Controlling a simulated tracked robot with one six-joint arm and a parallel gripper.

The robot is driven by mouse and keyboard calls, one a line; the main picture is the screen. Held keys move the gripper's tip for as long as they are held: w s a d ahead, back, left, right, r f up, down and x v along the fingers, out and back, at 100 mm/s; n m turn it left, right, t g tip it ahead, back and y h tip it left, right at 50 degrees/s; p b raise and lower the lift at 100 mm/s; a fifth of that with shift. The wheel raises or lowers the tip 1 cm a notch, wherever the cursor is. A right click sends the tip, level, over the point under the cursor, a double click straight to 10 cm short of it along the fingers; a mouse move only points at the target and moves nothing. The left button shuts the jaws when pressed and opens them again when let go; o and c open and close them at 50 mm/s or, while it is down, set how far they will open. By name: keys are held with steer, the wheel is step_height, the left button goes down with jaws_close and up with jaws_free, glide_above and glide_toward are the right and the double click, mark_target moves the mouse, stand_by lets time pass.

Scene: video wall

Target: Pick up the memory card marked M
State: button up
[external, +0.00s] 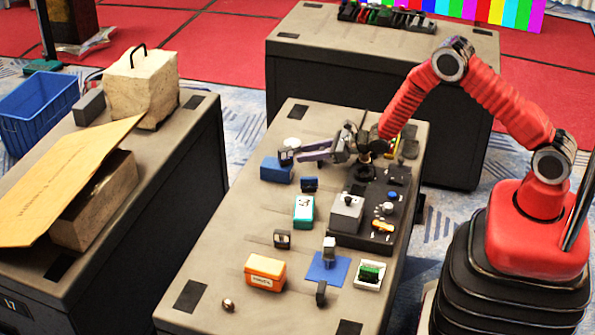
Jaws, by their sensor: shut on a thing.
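My gripper (300,153) reaches left over the far half of the middle table, above and beside a blue box (276,170). It is shut on a small dark piece (285,156) with a pale face at its fingertips. I cannot read a letter M on this piece or on any other, so I cannot tell which is the marked memory card. Similar small dark pieces stand on the table: one beside the blue box (310,184), one nearer (282,239), and one near the front (321,292).
A black control panel (370,225) with a grey block and knobs lies right of centre. A teal box (303,211), an orange box (265,272), a blue mat (322,275) and a white tray (380,274) stand nearer. The table's left side is mostly clear.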

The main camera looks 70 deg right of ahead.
step_height(320, 180, up, 10)
stand_by(0.8)
